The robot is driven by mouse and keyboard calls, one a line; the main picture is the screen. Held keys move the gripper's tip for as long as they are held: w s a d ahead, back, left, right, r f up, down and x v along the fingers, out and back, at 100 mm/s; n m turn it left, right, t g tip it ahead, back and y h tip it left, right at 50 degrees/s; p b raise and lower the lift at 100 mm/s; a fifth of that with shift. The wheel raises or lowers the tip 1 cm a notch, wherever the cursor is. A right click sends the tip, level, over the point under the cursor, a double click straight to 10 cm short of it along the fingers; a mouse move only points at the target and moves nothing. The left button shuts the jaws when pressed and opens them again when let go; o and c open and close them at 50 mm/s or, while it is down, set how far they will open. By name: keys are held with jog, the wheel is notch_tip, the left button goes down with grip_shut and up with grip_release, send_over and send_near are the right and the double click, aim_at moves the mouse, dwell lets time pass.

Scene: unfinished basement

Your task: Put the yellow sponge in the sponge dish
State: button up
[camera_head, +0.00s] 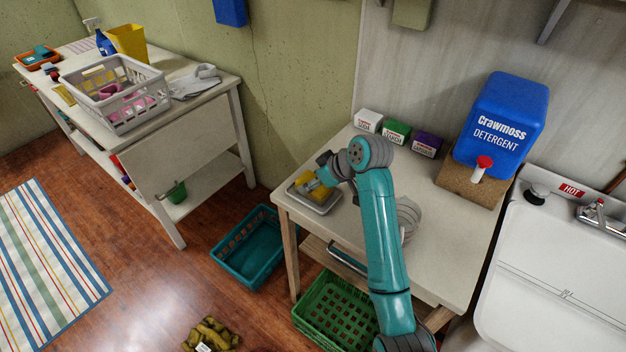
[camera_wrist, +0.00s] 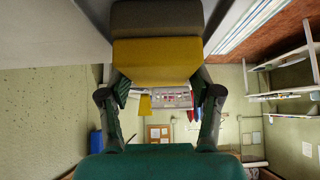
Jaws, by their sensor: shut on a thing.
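The yellow sponge (camera_head: 304,181) is between the fingers of my gripper (camera_head: 317,184), at the left end of the near table. In the wrist view the sponge (camera_wrist: 155,62) fills the top middle, yellow with a darker layer, and the two fingers of my gripper (camera_wrist: 160,84) close on its sides. The sponge dish (camera_head: 322,208) is a shallow grey tray on the table's left corner. The sponge is over or inside its outline; I cannot tell whether it touches the bottom. My gripper partly hides the dish.
Small boxes (camera_head: 397,133) and a blue detergent jug (camera_head: 507,125) stand along the wall behind my arm. A sink (camera_head: 560,265) is at the right. A teal crate (camera_head: 250,250) and a green crate (camera_head: 335,312) are low by the table. Another table (camera_head: 205,100) holds a white basket (camera_head: 112,98).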

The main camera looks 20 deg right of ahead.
jog(key=o, duration=1.2)
jog(key=v, duration=1.2)
